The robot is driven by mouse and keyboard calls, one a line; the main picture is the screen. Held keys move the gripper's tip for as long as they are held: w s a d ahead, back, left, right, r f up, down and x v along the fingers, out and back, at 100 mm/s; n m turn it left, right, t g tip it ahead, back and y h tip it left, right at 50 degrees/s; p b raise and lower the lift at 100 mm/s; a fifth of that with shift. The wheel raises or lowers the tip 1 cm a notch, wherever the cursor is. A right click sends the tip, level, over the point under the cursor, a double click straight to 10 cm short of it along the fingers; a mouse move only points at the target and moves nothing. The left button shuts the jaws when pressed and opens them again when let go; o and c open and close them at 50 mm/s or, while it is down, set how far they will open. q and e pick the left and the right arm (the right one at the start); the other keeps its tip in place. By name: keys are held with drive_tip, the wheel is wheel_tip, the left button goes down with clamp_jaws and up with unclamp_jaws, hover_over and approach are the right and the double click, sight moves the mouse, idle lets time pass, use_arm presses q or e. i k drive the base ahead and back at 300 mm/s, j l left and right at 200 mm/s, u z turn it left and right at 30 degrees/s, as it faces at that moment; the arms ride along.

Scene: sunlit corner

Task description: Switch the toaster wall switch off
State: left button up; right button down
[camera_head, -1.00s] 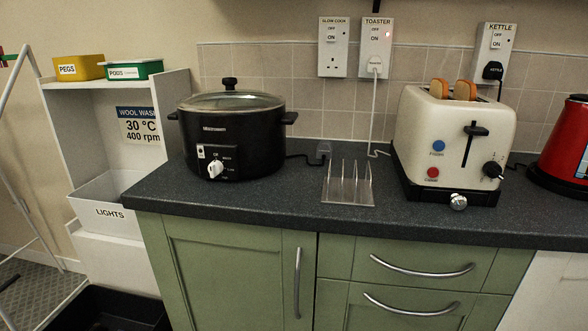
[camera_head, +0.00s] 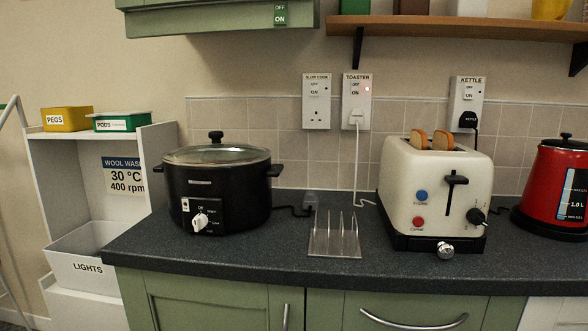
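The cream toaster (camera_head: 434,195) stands on the worktop at the right, with two slices of bread showing at the top. Neither of my grippers shows in the view.
Similar plates labelled SLOW COOK (camera_head: 316,102) and KETTLE (camera_head: 466,103) flank the toaster switch. A black slow cooker (camera_head: 217,190), a metal toast rack (camera_head: 335,238) and a red kettle (camera_head: 556,190) stand on the worktop (camera_head: 270,262). A wooden shelf (camera_head: 450,31) and green cupboard (camera_head: 215,17) hang above.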

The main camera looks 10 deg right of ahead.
sight(355, 87)
drive_tip(key=i+j, duration=0.65)
drive_tip(key=i, duration=0.25)
